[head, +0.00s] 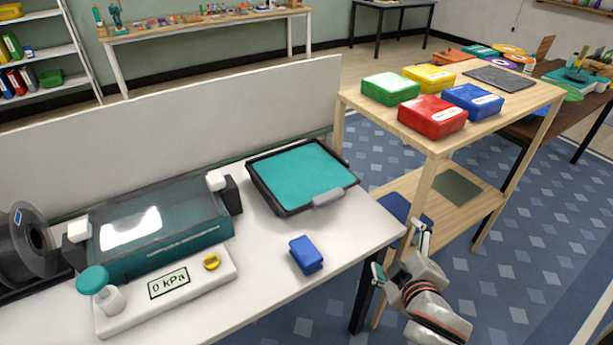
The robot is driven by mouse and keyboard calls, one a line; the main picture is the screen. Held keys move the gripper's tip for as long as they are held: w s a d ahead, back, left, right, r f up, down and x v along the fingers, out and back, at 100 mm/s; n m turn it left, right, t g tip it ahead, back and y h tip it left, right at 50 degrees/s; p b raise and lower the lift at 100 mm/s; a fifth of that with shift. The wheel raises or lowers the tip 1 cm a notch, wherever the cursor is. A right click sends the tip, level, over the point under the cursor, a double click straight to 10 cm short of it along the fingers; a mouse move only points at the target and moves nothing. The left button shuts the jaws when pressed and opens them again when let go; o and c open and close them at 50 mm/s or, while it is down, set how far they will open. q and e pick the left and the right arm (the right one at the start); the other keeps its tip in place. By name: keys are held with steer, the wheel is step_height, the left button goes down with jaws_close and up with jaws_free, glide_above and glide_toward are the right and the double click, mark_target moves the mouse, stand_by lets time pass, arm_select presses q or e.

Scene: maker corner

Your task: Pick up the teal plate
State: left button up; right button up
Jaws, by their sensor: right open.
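The teal plate (300,170) is a flat square lying in a dark frame with a grey tab at its front right edge. It sits on the right back part of the white table (262,275). My right gripper (399,251) is open, with nothing visible between its fingers. It is beyond the table's right end, to the right of and lower in the picture than the plate, and clear of it. My left gripper is not in view.
A blue block (306,255) lies in front of the plate. A teal machine with a clear lid (160,225) and a white gauge box (195,285) stand to the left. A wooden shelf (440,150) with several coloured boxes stands close behind my right gripper.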

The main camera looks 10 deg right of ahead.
steer(key=w+a+r+n+t+y, duration=0.3)
steer(key=w+a+r+t+y, duration=0.15)
steer(key=a+r, duration=0.45)
steer(key=w+a+r+n+t+y, duration=0.35)
steer(key=w+a+r, duration=0.25)
steer(key=r, duration=0.5)
steer(key=s+a+r+n+g+y, duration=0.2)
steer(key=a+r+n+y, duration=0.4)
steer(key=a+n+y, duration=0.5)
steer(key=s+a+f+n+g+y, duration=0.2)
steer(key=a+n+g, duration=0.4)
steer(key=s+a+f+n+g+y, duration=0.2)
steer(key=s+a+n+g, duration=0.1)
steer(key=a+n+g, duration=0.35)
steer(key=n+g+h, duration=0.2)
steer(key=h, duration=1.6)
glide_toward(327, 193)
steer(key=f, duration=0.1)
steer(key=x, duration=0.7)
steer(key=shift+w+f, duration=0.25)
steer(key=shift+r, duration=0.1)
steer(key=c, duration=1.4)
